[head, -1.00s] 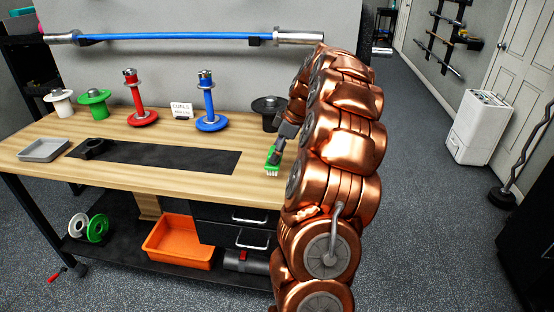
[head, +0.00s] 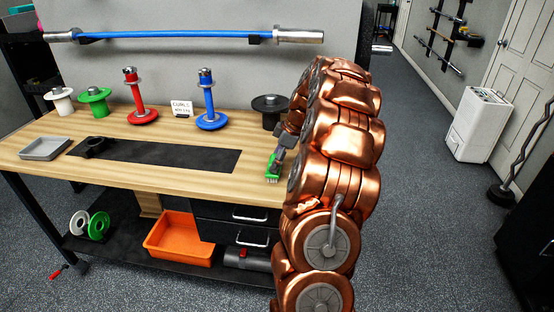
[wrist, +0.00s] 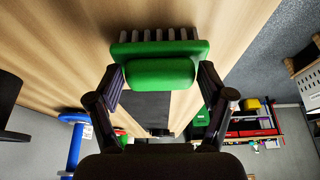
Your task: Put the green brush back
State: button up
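The green brush (head: 273,171) with pale bristles is at the right end of the workbench, bristles down, near the front edge. I cannot tell whether the bristles touch the wood. My gripper (head: 278,158) is shut on it, partly hidden by my copper arm. In the wrist view the brush (wrist: 162,72) lies between the two fingertips of my gripper (wrist: 160,78), its grey bristles towards the picture's top.
The wooden workbench (head: 180,180) bears a black mat (head: 170,158), a black ring (head: 95,148), a grey tray (head: 45,149), and red (head: 142,117), blue (head: 211,119), green (head: 94,97), white (head: 61,101) and black (head: 270,105) stands. An orange bin (head: 180,240) sits below.

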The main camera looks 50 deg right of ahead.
jog(key=shift+o, duration=1)
jog(key=shift+r, duration=0.1)
jog(key=shift+r, duration=0.15)
jog(key=b+v, duration=0.2)
jog(key=v, duration=0.9)
jog(key=shift+r, duration=0.35)
jog(key=shift+s+d, duration=0.1)
